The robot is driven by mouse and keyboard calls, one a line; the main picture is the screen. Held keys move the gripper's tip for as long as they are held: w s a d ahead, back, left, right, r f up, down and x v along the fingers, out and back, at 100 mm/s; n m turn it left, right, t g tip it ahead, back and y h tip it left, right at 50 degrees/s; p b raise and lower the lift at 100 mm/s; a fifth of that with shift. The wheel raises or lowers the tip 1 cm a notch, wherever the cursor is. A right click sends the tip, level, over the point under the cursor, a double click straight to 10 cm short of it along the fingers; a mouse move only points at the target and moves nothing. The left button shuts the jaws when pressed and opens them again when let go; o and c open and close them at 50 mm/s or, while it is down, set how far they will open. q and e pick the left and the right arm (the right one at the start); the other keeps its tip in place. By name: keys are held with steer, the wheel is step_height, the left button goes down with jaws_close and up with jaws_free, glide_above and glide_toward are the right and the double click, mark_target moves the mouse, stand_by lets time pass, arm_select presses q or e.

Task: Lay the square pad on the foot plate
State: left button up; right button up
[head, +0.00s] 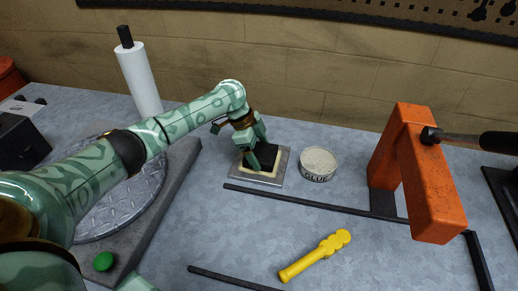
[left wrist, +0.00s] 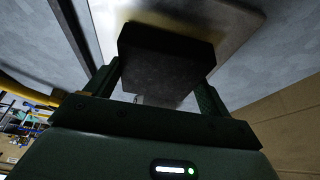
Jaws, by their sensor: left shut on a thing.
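The square pad (left wrist: 165,58) is a thick dark block, held between the two fingers of my left gripper (left wrist: 158,88) in the left wrist view. In the head view the same gripper (head: 260,153) is over the foot plate, with the dark pad (head: 268,154) partly hidden by the fingers. The foot plate (head: 240,178) is a grey metal square with a cream-yellow layer in its middle. The plate (left wrist: 228,22) shows behind the pad in the left wrist view. I cannot tell whether the pad touches the layer. My right gripper is not in view.
A round glue tin (head: 319,163) stands just right of the plate. An orange frame (head: 433,185) with a dark handle stands further right. A yellow tool (head: 315,256) and black bars (head: 300,200) lie in front. A white roll (head: 139,80) stands at the back left.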

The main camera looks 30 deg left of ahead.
arm_select(q)
steer(key=shift+f, duration=0.15)
stand_by(0.3)
steer(key=o, duration=1.1)
steer(key=p+v, duration=0.6)
steer(key=v, duration=1)
